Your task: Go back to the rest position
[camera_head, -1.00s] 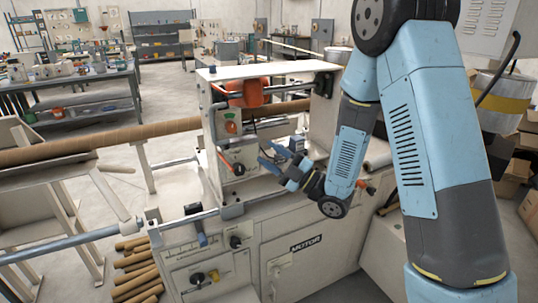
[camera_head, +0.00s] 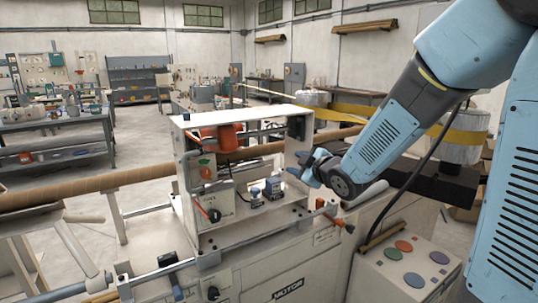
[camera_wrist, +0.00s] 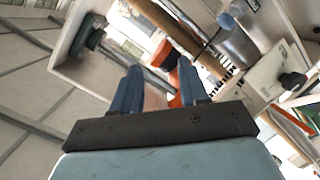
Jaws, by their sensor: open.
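My gripper (camera_head: 304,168) is at the right opening of the spiral winder (camera_head: 186,150), beside the end of its cream frame. In the wrist view, my gripper's two blue fingers (camera_wrist: 158,92) stand apart with nothing held between them. An orange part of the winder shows beyond the fingers in the wrist view. In the head view, the winder's orange head (camera_head: 222,137) sits under the top plate, and a long brown cardboard tube (camera_head: 90,187) runs in from the left. My blue arm reaches in from the upper right.
A panel with coloured round buttons (camera_head: 405,262) stands at the front right. A yellow-banded drum (camera_head: 462,137) is behind my arm. Workbenches and shelves (camera_head: 138,85) line the back. Open floor (camera_head: 150,140) lies behind the winder at the left.

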